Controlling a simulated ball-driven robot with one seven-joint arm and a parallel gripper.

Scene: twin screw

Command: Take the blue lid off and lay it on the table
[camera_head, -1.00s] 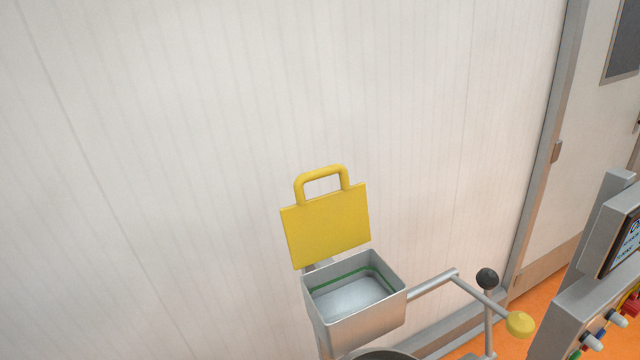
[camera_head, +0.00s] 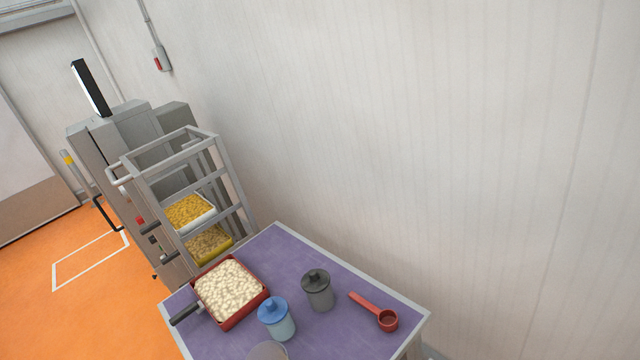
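The blue lid (camera_head: 272,309) sits on a pale blue jar (camera_head: 279,328) near the front of the purple-topped table (camera_head: 273,249). The lid has a small knob on top. The jar stands upright between a red tray and a dark grey jar. My gripper is not in view.
A red tray (camera_head: 260,301) of pale pieces with a dark handle, a dark grey lidded jar (camera_head: 318,291) and a red scoop (camera_head: 373,310) are on the table. A round rim (camera_head: 268,350) shows at the bottom edge. A metal rack (camera_head: 209,167) with trays stands behind left. Purple surface is bare at the back.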

